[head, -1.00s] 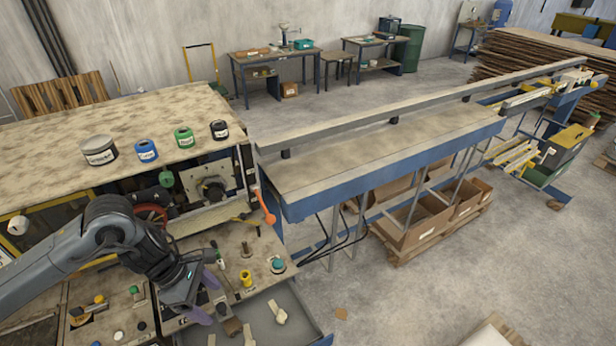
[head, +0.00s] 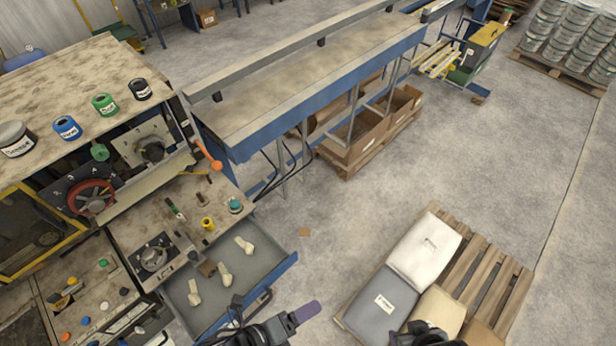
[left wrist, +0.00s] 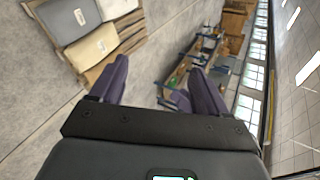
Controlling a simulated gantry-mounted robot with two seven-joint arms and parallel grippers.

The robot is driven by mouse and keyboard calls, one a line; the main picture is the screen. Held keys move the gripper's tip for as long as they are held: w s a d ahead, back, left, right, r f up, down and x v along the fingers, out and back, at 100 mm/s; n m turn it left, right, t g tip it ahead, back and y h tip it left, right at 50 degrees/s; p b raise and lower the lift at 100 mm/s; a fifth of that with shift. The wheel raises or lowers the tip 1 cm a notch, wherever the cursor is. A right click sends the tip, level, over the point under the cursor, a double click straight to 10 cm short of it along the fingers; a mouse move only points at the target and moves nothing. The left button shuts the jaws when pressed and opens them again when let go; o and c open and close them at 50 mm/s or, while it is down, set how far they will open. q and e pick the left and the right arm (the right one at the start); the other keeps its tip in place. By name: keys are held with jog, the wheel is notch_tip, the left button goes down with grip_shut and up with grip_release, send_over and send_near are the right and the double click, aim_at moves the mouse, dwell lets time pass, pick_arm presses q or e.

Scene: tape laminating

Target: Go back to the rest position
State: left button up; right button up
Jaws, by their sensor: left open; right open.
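My left gripper (head: 300,318) is at the bottom of the head view, just right of the open drawer's front corner. One purple finger shows there. In the left wrist view both purple fingers of the left gripper (left wrist: 160,78) are spread apart with nothing between them. Part of my dark right gripper (head: 428,336) shows at the bottom edge of the head view, in front of the pallet with sacks. Its fingers cannot be made out clearly, and I see nothing held in it.
An open grey drawer (head: 262,262) holds several pale pieces. A long blue-edged table (head: 290,92) stands behind. A pallet (head: 487,275) with sacks (head: 424,250) is at the lower right.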

pick_arm(q)
jog(key=s+a+n+g+y, duration=0.1)
jog(key=a+n+y, duration=0.3)
jog(key=a+n, duration=0.6)
jog(key=s+a+f+n+g+y, duration=0.1)
jog(key=a+n+y, duration=0.4)
jog(key=n, duration=1.3)
jog(key=s+a+g, duration=0.1)
jog(key=a, duration=0.3)
jog(key=shift+s+a+f+n, duration=0.25)
jog(key=shift+s+a+n, duration=0.05)
jog(key=shift+s+a, duration=0.05)
